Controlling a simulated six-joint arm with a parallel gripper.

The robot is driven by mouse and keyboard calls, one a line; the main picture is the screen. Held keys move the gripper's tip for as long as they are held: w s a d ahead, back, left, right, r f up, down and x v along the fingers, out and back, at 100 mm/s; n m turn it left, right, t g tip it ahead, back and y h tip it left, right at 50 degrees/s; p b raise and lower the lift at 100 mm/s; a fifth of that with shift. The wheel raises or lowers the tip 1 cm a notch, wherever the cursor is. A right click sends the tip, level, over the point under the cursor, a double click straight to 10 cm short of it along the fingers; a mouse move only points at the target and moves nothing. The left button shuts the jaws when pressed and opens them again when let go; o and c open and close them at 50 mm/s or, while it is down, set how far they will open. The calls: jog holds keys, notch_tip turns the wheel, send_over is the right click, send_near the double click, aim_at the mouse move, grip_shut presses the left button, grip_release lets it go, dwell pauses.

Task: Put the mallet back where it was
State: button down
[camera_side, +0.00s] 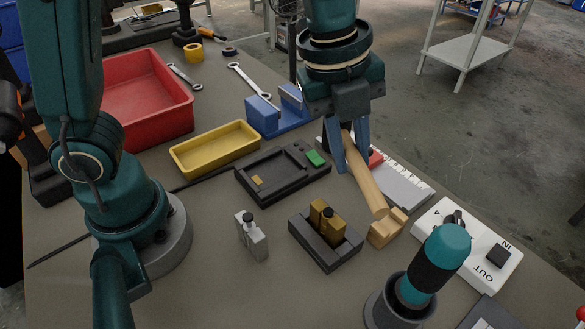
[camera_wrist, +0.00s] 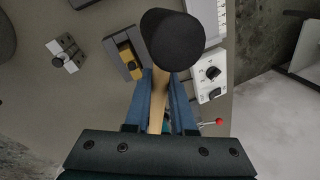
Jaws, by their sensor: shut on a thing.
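The mallet has a pale wooden handle (camera_side: 367,185) and a round black head, which fills the upper middle of the wrist view (camera_wrist: 172,40). My gripper (camera_side: 350,165) is shut on the handle. The handle slants down to the right in the side view. Its lower end is close to a small wooden block (camera_side: 383,236); I cannot tell whether they touch. In the wrist view, the handle (camera_wrist: 158,95) runs between my fingers. In the side view, I cannot make out the head against my gripper.
A dark fixture with brass-coloured blocks (camera_side: 327,222), a grey block (camera_side: 252,239) and a teal tool in a dark cup (camera_side: 383,312) stand nearby. A white IN/OUT box (camera_side: 440,222) lies right. Yellow (camera_side: 215,150) and red (camera_side: 150,100) trays stand left.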

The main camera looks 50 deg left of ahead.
jog(key=w+a+f+n+y, duration=0.1)
jog(key=w+a+n, duration=0.1)
jog(key=a, duration=0.5)
jog(key=w+a+f+n, duration=0.1)
jog(key=w+a+n, duration=0.15)
jog(key=a, duration=0.35)
send_over(355, 203)
jog(key=shift+n, duration=0.25)
jog(key=f, duration=0.7)
jog(key=shift+s+a, duration=0.15)
jog(key=shift+s, duration=0.25)
jog(key=shift+s+x, duration=0.2)
jog(key=shift+x, duration=0.8)
jog(key=shift+s+x, duration=0.2)
jog(key=shift+x, duration=0.75)
jog(key=shift+f, duration=0.1)
jog(key=shift+f, duration=0.15)
jog(key=c, duration=0.8)
grip_release()
jog(key=shift+o, duration=0.2)
